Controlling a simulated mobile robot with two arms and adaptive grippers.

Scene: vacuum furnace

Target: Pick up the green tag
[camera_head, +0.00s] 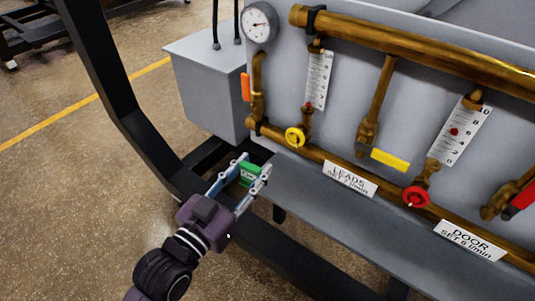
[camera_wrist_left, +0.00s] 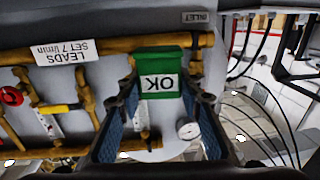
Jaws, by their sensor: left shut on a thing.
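The green tag (camera_head: 250,174) is a small green block between the fingers of my left gripper (camera_head: 246,178), beside the lower left end of the brass pipework. In the left wrist view the tag (camera_wrist_left: 160,74) shows a white label reading OK, upside down. The fingers of my left gripper (camera_wrist_left: 160,110) stand on either side of it, shut on it. Whether the tag still touches the pipe behind it cannot be told. My right gripper is not in view.
A pressure gauge (camera_head: 260,23) sits at upper left. A black frame (camera_head: 110,90) stands left; open floor lies beyond.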

